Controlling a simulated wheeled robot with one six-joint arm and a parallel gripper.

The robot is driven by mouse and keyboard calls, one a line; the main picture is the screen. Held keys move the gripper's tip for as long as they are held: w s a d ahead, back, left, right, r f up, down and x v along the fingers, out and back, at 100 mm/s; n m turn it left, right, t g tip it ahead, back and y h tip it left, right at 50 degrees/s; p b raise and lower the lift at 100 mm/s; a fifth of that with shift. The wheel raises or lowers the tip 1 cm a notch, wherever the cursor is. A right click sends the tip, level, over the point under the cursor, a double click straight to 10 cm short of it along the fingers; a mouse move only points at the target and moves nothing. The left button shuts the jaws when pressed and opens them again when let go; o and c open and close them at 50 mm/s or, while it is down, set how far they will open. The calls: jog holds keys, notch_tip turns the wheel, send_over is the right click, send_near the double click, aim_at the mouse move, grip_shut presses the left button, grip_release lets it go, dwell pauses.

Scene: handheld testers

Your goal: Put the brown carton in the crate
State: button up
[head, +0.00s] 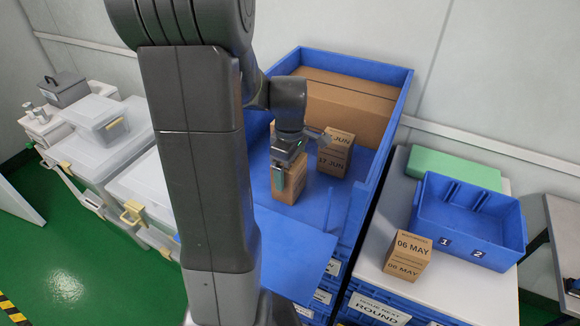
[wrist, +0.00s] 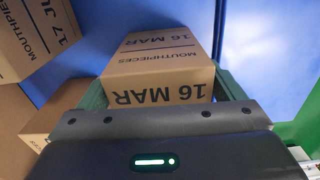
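Several brown cartons show. One marked 16 MAR (head: 294,186) stands in the large blue bin, under my gripper (head: 288,172). In the wrist view this carton (wrist: 160,62) lies between the two green fingers of my gripper (wrist: 160,92), which are wide apart along its sides; whether they press on it I cannot tell. A carton marked 17 JUN (head: 336,153) stands just right of it in the head view and at the upper left of the wrist view (wrist: 35,35). A carton marked 06 MAY (head: 407,256) stands on the right-hand table, in front of a blue crate (head: 425,205) marked 1 and 2.
The large blue bin (head: 397,110) has high walls and a big cardboard box (head: 350,108) at its back. A green box (head: 455,168) lies behind the crate on the white table (head: 480,295). White lidded boxes (head: 110,155) stand at left. My arm hides part of the bin.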

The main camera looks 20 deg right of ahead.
jog(key=shift+o, duration=0.7)
jog(key=shift+r, duration=0.1)
jog(key=shift+r, duration=0.2)
notch_tip(320, 180, up, 12)
jog(key=shift+f, duration=0.1)
dwell(0.7)
